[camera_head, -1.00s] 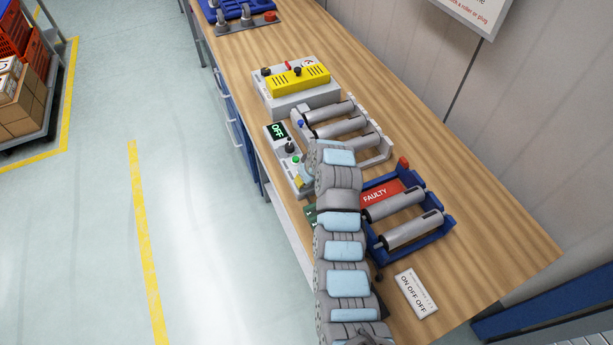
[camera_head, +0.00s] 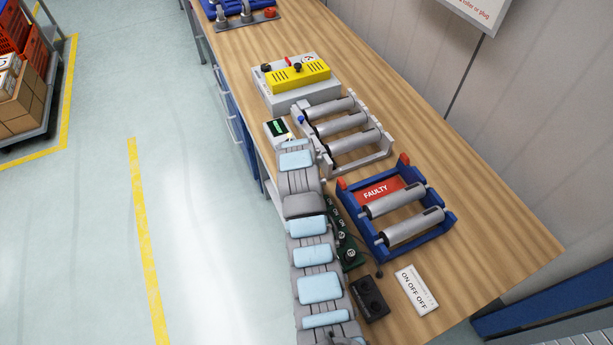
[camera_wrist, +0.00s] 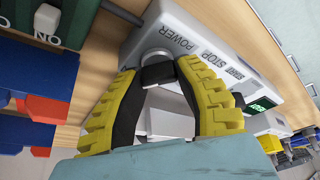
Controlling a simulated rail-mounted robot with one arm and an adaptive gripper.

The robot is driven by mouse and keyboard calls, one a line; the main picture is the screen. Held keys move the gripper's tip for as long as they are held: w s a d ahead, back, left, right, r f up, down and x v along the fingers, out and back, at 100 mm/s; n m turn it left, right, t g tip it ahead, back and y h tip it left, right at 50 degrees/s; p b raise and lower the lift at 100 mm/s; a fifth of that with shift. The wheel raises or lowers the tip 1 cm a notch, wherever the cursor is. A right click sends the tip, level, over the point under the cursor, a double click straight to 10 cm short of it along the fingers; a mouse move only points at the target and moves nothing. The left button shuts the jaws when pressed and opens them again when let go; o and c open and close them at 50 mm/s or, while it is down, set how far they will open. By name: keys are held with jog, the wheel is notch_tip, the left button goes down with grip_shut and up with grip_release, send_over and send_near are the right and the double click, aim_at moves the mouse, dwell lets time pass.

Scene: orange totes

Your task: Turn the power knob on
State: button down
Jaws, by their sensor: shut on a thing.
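The control box (camera_wrist: 205,45) is light grey, with POWER, STOP and START labels, and fills the middle of the wrist view. Its far end with the display (camera_head: 278,128) shows in the head view. The display (camera_wrist: 261,106) has green characters that I cannot read clearly. In the head view my arm hides the gripper and the knob.
A roller stand (camera_head: 345,137) stands beside the control box. A blue FAULTY rack (camera_head: 443,228) with rollers, a green switch strip (camera_head: 341,233), a black box (camera_head: 370,298) and a white ON OFF OFF sign (camera_head: 416,291) lie nearer. The wooden bench (camera_head: 480,235) is clear at right.

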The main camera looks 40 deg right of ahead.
jog(key=shift+f+m+g, duration=0.15)
jog(key=shift+m+g, duration=0.15)
jog(key=shift+m, duration=0.3)
jog(key=shift+b, duration=0.3)
jog(key=c, duration=0.7)
grip_release()
jog(key=shift+r, duration=0.2)
jog(key=shift+v, duration=3.65)
jog(key=shift+a+f, duration=0.1)
